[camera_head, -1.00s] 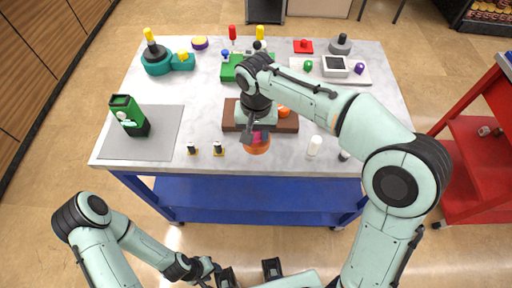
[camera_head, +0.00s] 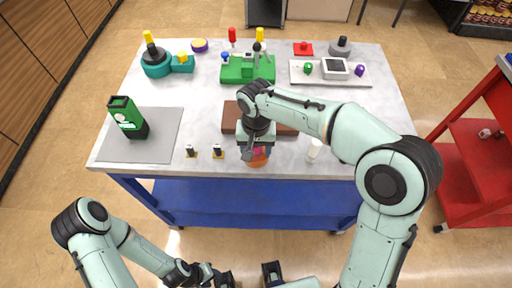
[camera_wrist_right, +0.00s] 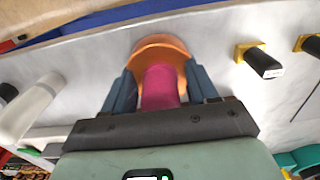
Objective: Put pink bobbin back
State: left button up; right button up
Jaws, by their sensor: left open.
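The pink bobbin (camera_wrist_right: 160,88) lies between the two fingers of my right gripper (camera_wrist_right: 160,72) in the right wrist view. A round orange piece (camera_wrist_right: 160,48) shows behind it; I cannot tell whether they are joined. In the head view my right gripper (camera_head: 256,152) points down at the table's front edge, hiding much of the bobbin (camera_head: 257,150). Narrow gaps seem to show beside the pink part, so I cannot tell whether the fingers grip it. My left gripper (camera_head: 250,270) is open and low in front of the table, partly cut off.
A brown block (camera_head: 229,118) lies behind my right gripper, partly hidden by the arm. Two small yellow-based black pieces (camera_head: 217,151) and a white cylinder (camera_head: 314,148) stand nearby. A green box (camera_head: 126,116) stands on a grey mat (camera_head: 160,137). Green machine parts (camera_head: 238,72) stand farther back.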

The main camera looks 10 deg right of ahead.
pick_arm(q)
jog(key=r+p, duration=0.1)
jog(key=w+r+p, duration=0.1)
jog(key=shift+w+r, duration=0.15)
jog(key=shift+r, duration=0.15)
pick_arm(e)
notch_tip(320, 180, up, 12)
jog(key=shift+r, duration=0.2)
dwell(0.5)
